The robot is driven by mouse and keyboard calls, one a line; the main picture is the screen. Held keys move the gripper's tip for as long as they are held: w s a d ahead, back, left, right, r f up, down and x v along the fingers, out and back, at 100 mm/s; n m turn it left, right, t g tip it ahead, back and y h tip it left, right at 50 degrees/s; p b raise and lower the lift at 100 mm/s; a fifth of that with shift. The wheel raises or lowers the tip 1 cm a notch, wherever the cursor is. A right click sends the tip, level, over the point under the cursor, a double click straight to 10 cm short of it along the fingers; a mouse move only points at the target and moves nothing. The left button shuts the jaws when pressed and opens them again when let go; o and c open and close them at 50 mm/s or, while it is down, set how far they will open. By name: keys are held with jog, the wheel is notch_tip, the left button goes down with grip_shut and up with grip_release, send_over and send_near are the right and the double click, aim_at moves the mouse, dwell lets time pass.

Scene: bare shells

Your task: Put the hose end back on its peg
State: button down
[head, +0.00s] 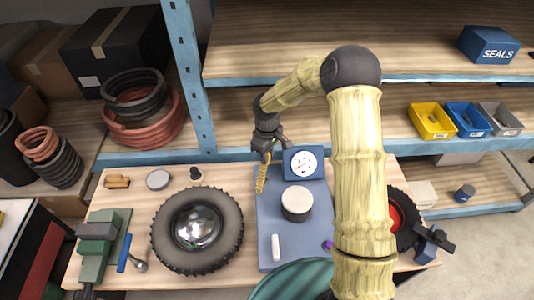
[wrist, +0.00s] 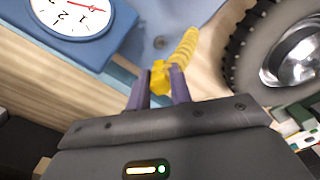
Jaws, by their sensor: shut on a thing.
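My gripper (head: 268,152) is shut on the end of a yellow ribbed hose (head: 261,181), beside the left edge of the blue gauge box (head: 291,174). In the wrist view the two purple fingers of my gripper (wrist: 160,72) pinch the yellow hose end (wrist: 159,77), and the ribbed hose (wrist: 185,46) runs away toward the blue base plate. In the head view the hose hangs down to the plate's (head: 268,225) left side. I cannot make out the peg clearly; a small round stud (wrist: 159,42) shows on the blue surface in the wrist view.
A large tyre with a shiny hub (head: 197,230) lies left of the plate. A cylinder with a pale top (head: 297,203) and a white bar (head: 276,247) are on the plate. A green vise (head: 98,245) stands at the bench's left. Blue-edged shelving (head: 290,79) rises behind.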

jog(key=b, duration=0.4)
send_over(267, 178)
jog(key=shift+w+f, duration=0.15)
jog(key=shift+f, duration=2.8)
jog(key=shift+f+b, duration=1.45)
jog(key=shift+f, duration=0.5)
dwell(0.4)
jog(key=c, duration=0.6)
grip_release()
jog(key=shift+r+p, duration=1)
jog(key=shift+r, duration=0.35)
